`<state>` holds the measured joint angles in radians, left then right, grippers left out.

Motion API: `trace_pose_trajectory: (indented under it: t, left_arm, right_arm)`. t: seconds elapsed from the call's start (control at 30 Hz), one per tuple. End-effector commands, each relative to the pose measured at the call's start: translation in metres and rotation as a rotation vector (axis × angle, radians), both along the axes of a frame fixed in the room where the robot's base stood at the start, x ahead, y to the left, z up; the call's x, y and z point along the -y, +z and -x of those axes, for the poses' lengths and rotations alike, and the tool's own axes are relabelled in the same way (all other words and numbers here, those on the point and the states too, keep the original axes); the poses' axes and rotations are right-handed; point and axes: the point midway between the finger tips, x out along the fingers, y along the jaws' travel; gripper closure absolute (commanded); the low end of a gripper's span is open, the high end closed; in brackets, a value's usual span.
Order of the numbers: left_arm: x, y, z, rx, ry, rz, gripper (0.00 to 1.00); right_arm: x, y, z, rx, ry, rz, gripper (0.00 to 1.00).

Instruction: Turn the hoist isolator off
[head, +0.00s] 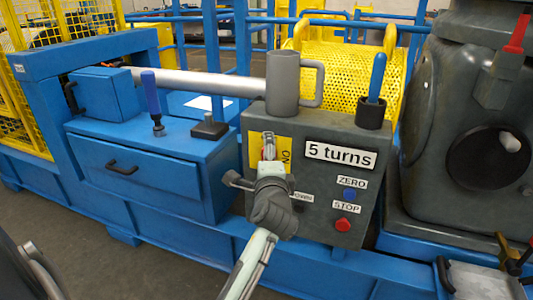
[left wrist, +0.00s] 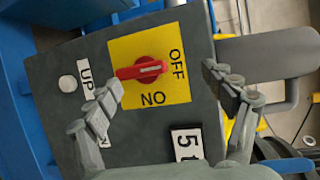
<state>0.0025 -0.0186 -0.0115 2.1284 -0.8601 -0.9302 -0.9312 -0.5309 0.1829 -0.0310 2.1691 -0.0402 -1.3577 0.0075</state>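The hoist isolator is a red rotary knob (left wrist: 142,70) on a yellow plate (left wrist: 125,48) on the grey control box (head: 325,190). In the left wrist view its bar lies along the direction of the OFF label, with its pale-marked end towards OFF. The ON label is on the adjacent side. My left gripper (head: 268,160) is in front of the plate and hides the knob in the head view. My right gripper is not in view.
The box carries a "5 turns" display (head: 340,155), a blue ZERO button (head: 350,195) and a red STOP button (head: 345,224). A grey mug-shaped part (head: 282,85) and a blue-handled tool in a dark holder (head: 370,112) stand on top. A blue cabinet (head: 150,165) is at left.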

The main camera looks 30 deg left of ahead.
Motion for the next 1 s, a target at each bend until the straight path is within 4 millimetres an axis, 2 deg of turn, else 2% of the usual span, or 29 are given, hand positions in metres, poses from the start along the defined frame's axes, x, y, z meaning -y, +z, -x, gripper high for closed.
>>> trace_pose_trajectory:
  t: [0.63,1.0]
  left_arm:
    - [0.027,-0.004,0.038,-0.007,0.001,0.005,0.17]
    - [0.030,-0.004,0.042,-0.007,0.002,0.004,0.17]
  right_arm:
    - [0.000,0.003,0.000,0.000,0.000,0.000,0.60]
    - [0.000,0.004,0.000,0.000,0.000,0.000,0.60]
